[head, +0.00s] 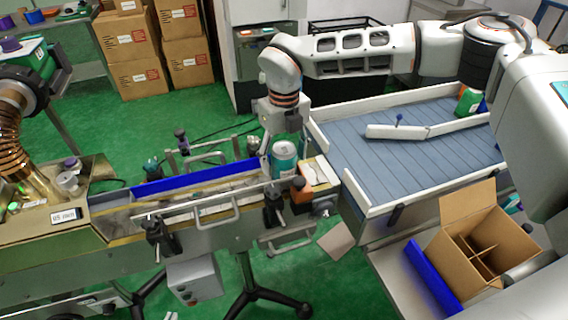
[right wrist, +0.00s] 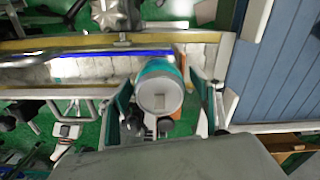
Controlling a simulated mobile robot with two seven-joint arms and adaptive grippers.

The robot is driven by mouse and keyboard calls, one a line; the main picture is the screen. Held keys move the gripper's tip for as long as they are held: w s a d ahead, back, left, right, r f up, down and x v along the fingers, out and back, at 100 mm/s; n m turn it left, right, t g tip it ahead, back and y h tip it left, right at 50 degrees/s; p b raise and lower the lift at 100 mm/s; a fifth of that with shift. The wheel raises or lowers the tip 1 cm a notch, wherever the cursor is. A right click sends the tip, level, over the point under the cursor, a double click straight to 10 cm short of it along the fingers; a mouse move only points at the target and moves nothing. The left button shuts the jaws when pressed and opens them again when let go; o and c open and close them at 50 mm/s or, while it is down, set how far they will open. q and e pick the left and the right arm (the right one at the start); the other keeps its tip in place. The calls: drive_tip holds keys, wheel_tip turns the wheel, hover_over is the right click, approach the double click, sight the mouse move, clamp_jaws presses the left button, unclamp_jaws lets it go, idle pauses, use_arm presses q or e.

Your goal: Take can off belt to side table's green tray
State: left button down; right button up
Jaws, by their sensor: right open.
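A teal can with a silver-grey lid (head: 284,158) stands upright at the right end of the narrow conveyor belt (head: 213,207). My right gripper (head: 284,135) is above and behind it, pointing down. In the right wrist view the can (right wrist: 160,90) shows between the two spread fingers of my right gripper (right wrist: 162,100), with gaps on both sides. The gripper is open and not closed on the can. I cannot make out the green tray for certain. My left gripper is not in view.
A blue guide rail (head: 200,178) runs along the belt. An orange block (head: 300,190) sits just beside the can. A wide grey-blue table with white rims (head: 395,150) lies to the right, with an open cardboard box (head: 470,215) in front. Stacked cartons (head: 140,50) stand behind.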

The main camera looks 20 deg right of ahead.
drive_tip(key=c, duration=1.4)
drive_tip(key=shift+c, duration=0.5)
